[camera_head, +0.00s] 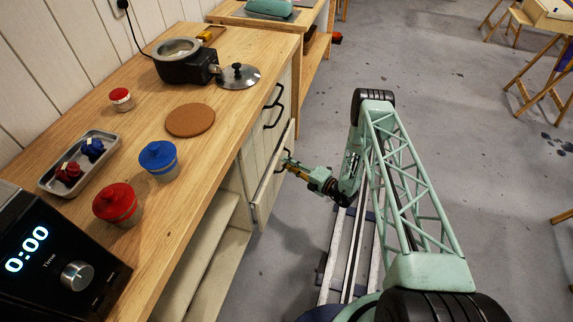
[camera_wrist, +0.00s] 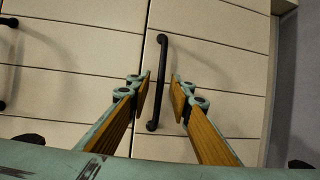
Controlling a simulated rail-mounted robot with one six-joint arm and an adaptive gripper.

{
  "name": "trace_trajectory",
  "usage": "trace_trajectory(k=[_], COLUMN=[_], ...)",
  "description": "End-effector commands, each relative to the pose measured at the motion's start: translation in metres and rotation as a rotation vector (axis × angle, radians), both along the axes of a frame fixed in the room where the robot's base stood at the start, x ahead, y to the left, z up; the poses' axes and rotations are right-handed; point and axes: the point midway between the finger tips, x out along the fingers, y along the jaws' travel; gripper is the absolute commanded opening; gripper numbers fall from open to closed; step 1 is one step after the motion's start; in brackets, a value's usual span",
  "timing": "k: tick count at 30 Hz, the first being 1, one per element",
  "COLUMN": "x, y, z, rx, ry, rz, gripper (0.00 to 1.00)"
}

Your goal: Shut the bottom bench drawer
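The bench (camera_head: 215,140) has pale plank drawer fronts on its right side. The lowest front in sight, a drawer front (camera_head: 268,188), stands out from the bench side; how far it is open is hard to tell. In the wrist view this front (camera_wrist: 225,60) carries a dark bar handle (camera_wrist: 160,85). My gripper (camera_head: 287,163) is at this front in the head view. In the wrist view my gripper (camera_wrist: 161,82) is open, with one finger on each side of the handle. A gap shows on both sides, so the fingers do not grip it.
Black handles (camera_head: 273,96) sit on the fronts farther back. An open shelf (camera_head: 200,240) lies left of the drawer front. The bench top holds a pot (camera_head: 180,62), canisters (camera_head: 160,158) and a tray (camera_head: 56,184). Clear grey floor (camera_head: 440,90) lies to the right.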

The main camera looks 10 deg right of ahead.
Motion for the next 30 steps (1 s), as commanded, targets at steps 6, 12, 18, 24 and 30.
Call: trace_trajectory(k=[6,12,18,24,30], x=[0.0065,0.0071,0.0069,0.0067,0.0063], y=[0.0045,0.0049,0.005,0.005,0.0065], z=[-0.001,-0.001,-0.0011,-0.0012,-0.001], rx=[0.0,0.0,-0.001,0.0,0.001], ry=[0.0,0.0,0.001,0.0,0.001], rz=[-0.001,-0.001,-0.001,-0.001,0.0], gripper=[0.2,0.2,0.11,0.0,0.0])
